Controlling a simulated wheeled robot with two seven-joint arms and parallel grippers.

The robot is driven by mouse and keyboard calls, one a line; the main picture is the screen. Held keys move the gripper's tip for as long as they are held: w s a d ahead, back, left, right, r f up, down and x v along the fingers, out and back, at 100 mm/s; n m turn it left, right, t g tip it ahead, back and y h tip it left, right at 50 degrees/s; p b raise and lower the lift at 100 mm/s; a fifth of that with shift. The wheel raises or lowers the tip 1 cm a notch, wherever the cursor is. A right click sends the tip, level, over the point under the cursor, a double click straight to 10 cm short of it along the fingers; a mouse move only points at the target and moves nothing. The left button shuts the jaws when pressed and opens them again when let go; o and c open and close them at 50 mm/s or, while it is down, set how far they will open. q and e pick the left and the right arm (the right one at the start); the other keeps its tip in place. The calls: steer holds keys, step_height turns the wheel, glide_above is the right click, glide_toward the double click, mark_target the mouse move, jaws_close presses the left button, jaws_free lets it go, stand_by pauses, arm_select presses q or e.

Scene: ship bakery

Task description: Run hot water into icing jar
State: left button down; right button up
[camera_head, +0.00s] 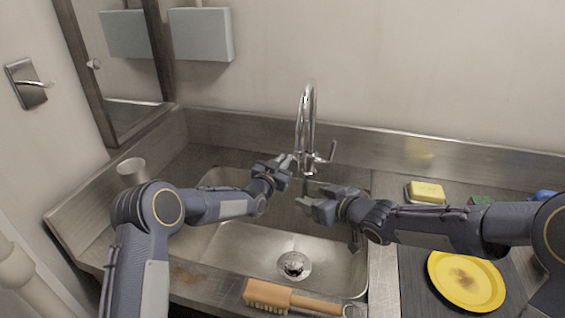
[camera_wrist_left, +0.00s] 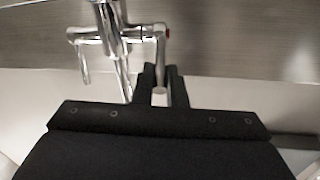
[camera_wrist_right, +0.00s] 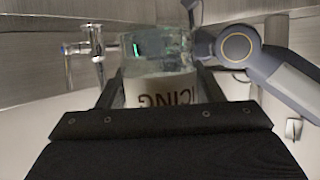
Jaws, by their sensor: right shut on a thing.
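The chrome tap (camera_head: 308,125) stands behind the steel sink (camera_head: 245,240). In the left wrist view the tap (camera_wrist_left: 113,40) has a handle with a red mark (camera_wrist_left: 161,45). My left gripper (camera_head: 284,165) is beside the tap; its fingers (camera_wrist_left: 164,85) are close together on either side of that handle's lower end, and I cannot tell whether they grip it. My right gripper (camera_head: 307,200) is over the sink, right of the left one. In the right wrist view it (camera_wrist_right: 158,95) is shut on a clear jar with an ICING label (camera_wrist_right: 160,92), mostly hidden in the head view.
A wooden brush (camera_head: 285,298) lies on the sink's front edge. Right of the sink are a stained yellow plate (camera_head: 466,280) and a yellow sponge (camera_head: 426,192). A pale cup (camera_head: 131,171) stands at the left. The sink floor around the drain (camera_head: 294,265) is clear.

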arm_select(q)
steer(key=shift+r, duration=0.1)
stand_by(0.3)
steer(key=shift+w+r+g+y, duration=0.2)
steer(key=shift+r+g+y, duration=0.1)
steer(key=shift+r+g, duration=0.2)
steer(key=shift+w+d+r+n+g+y, duration=0.15)
steer(key=shift+w+r+g+y, duration=0.15)
steer(key=shift+g, duration=0.2)
steer(key=shift+w+a+r+n+g+y, duration=0.1)
steer(key=shift+w+r+n+g, duration=0.05)
steer(key=shift+r+g, duration=0.3)
steer(key=shift+w+d+r+n+g+y, duration=0.15)
steer(key=shift+w+r+g, duration=0.15)
steer(key=shift+g, duration=0.4)
steer(key=shift+w+r+n+g+y, duration=0.1)
steer(key=shift+w+r+g+y, duration=0.2)
steer(key=shift+g, duration=0.35)
steer(key=shift+w+d+r+n+g+y, duration=0.1)
steer(key=shift+w+g, duration=0.25)
steer(key=shift+g, duration=0.35)
steer(key=c, duration=1.5)
jaws_free()
